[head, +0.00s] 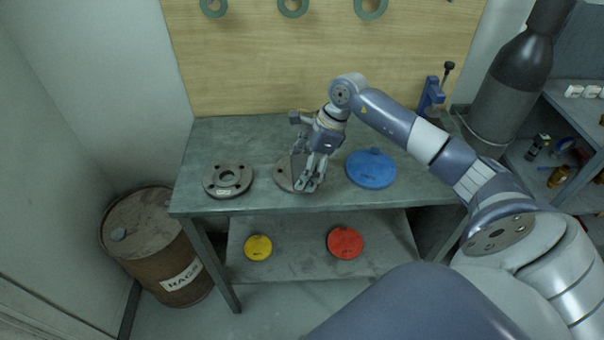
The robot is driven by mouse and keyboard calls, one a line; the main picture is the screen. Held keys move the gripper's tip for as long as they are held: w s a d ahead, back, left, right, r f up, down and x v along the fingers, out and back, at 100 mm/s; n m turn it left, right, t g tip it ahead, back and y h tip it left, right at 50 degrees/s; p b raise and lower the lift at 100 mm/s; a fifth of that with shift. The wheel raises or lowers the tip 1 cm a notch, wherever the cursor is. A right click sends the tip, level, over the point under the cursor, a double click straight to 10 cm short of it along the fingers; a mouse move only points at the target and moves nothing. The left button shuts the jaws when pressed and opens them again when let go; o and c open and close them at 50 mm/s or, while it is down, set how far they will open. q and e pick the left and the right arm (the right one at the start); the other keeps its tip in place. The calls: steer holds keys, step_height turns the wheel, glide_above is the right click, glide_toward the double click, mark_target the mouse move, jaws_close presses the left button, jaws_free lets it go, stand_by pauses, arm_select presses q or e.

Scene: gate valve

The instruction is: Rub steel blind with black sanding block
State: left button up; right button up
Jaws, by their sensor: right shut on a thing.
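The steel blind (284,173) is a flat grey-brown disc on the green-grey workbench, between a flange and a blue disc. My right gripper (308,182) points down over the right part of the blind and covers some of it. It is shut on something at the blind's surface. The held thing is mostly hidden by the fingers, and I cannot make out the black sanding block clearly. My left gripper is not in view.
A steel flange (228,179) lies left and a blue disc (371,168) right on the workbench (240,140). Yellow (258,248) and red (345,242) discs lie on the lower shelf. A rusty drum (160,245) stands left. A blue vise (431,97) stands at the back right.

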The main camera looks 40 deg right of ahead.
steer(key=shift+w+r+p, duration=0.25)
steer(key=shift+r+p, duration=0.1)
steer(key=shift+r, duration=0.3)
steer(key=r, duration=0.1)
steer(key=r+p, duration=0.1)
steer(key=shift+s+r, duration=0.2)
steer(key=shift+r, duration=0.65)
